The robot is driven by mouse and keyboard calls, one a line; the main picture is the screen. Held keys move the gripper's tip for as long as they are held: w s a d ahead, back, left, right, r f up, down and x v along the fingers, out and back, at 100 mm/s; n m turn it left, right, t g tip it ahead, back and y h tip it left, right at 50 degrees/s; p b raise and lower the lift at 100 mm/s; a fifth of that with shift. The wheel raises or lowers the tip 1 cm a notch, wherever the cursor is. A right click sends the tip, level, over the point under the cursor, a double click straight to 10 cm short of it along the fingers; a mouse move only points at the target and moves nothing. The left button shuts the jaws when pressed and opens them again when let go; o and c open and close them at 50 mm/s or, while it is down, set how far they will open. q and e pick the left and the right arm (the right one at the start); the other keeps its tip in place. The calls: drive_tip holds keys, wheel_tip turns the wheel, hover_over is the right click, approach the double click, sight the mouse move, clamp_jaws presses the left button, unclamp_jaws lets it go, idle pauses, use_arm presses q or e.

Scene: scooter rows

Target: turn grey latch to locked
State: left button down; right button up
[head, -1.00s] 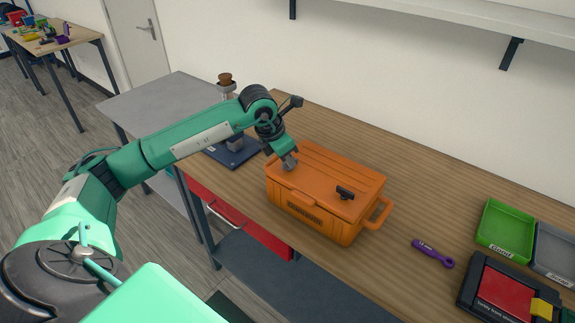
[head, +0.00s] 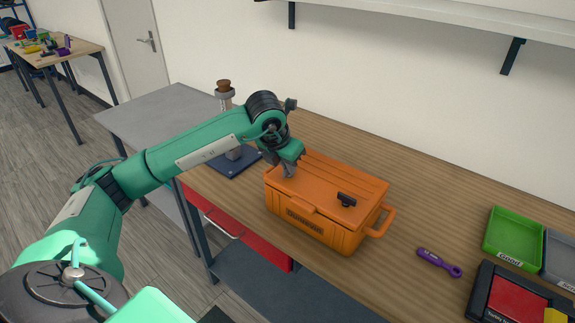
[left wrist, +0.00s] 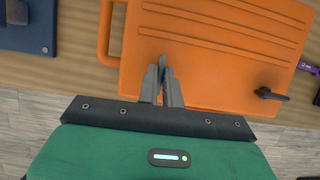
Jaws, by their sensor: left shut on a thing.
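The orange case (head: 330,228) stands shut on the wooden bench. My left gripper (head: 289,173) points down at the left part of its lid. In the left wrist view, the gripper (left wrist: 161,72) is shut on a small dark grey piece, which I take to be the grey latch (left wrist: 162,61); its tip shows between the fingers. The rest of it is hidden, so I cannot tell its angle. A black latch (head: 346,199) sits on the lid's right part and also shows in the left wrist view (left wrist: 271,95). My right gripper is not in view.
A blue base with a grey post (head: 238,162) stands left of the case. A purple tool (head: 439,262) lies to its right, with a green tray (head: 513,238) and a black-framed red panel (head: 515,300) beyond. The bench behind the case is clear.

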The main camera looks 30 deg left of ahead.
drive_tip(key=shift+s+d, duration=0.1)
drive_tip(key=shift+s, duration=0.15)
use_arm(q)
drive_tip(key=c, duration=1.6)
unclamp_jaws()
drive_tip(key=shift+o, duration=0.2)
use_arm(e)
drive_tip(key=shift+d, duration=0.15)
